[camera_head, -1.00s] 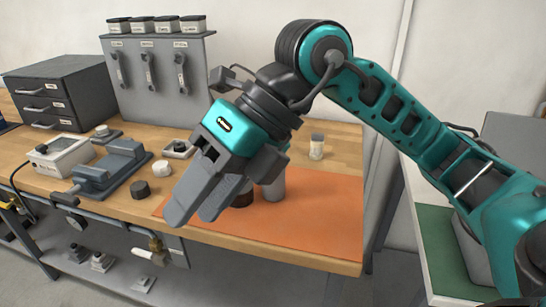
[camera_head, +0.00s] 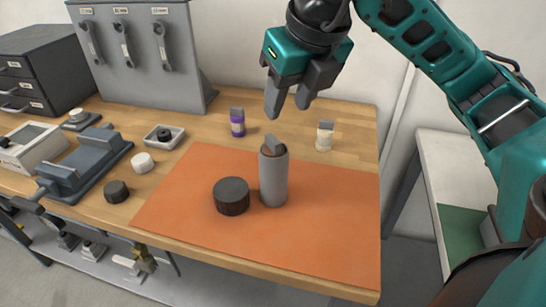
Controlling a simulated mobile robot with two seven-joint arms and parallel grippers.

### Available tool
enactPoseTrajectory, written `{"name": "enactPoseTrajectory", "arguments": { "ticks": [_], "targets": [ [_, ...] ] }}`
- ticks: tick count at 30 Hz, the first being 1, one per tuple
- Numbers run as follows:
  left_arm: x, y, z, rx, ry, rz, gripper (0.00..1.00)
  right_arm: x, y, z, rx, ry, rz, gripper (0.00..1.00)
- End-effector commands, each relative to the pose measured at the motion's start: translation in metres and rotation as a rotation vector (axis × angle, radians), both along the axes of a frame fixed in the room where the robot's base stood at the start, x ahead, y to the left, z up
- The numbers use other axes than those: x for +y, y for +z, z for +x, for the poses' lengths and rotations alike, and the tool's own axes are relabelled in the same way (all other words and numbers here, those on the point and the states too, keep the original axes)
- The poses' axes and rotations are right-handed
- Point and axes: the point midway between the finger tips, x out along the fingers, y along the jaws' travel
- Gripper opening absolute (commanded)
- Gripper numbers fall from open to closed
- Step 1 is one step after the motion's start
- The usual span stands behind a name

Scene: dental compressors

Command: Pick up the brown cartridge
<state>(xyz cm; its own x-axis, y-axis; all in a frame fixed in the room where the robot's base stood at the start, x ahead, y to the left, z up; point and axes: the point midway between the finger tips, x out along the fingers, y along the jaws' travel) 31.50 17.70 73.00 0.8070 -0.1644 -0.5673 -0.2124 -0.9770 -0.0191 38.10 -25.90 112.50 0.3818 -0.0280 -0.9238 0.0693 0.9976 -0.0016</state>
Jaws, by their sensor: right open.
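A grey cylinder (camera_head: 273,182) stands upright on the orange mat (camera_head: 325,220). Something brown, which looks like the brown cartridge (camera_head: 267,151), shows at the cylinder's top with a small grey tab on it; its lower part is hidden inside. A short dark round cap (camera_head: 231,196) sits on the mat just left of the cylinder. My right gripper (camera_head: 288,104) is open and empty, above and behind the cylinder in the picture, fingers pointing down, apart from it. My left gripper is not in view.
A purple bottle (camera_head: 237,123) and a cream bottle (camera_head: 324,136) stand behind the mat. A white cap (camera_head: 142,163), a dark knob (camera_head: 117,191), a small tray (camera_head: 164,137) and a grey vise (camera_head: 87,162) are at left. The mat's right and front areas are clear.

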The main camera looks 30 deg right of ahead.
Motion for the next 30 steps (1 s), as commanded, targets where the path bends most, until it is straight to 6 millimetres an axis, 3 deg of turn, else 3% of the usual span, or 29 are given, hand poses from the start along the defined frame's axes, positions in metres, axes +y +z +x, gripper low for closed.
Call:
{"name": "enactPoseTrajectory", "arguments": {
  "ticks": [4,13,21,30],
  "targets": [
    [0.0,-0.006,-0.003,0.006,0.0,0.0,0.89,-0.001,-0.029,0.01,0.005,0.0,0.0,0.45],
    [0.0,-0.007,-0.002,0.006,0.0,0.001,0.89,-0.002,-0.051,0.022,0.002,0.0,0.001,0.45],
    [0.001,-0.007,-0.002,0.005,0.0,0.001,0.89,-0.003,-0.086,0.039,0.002,0.001,0.001,0.45],
    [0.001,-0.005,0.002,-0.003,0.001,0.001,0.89,-0.003,-0.091,0.041,-0.001,0.003,0.001,0.45]
  ]
}}
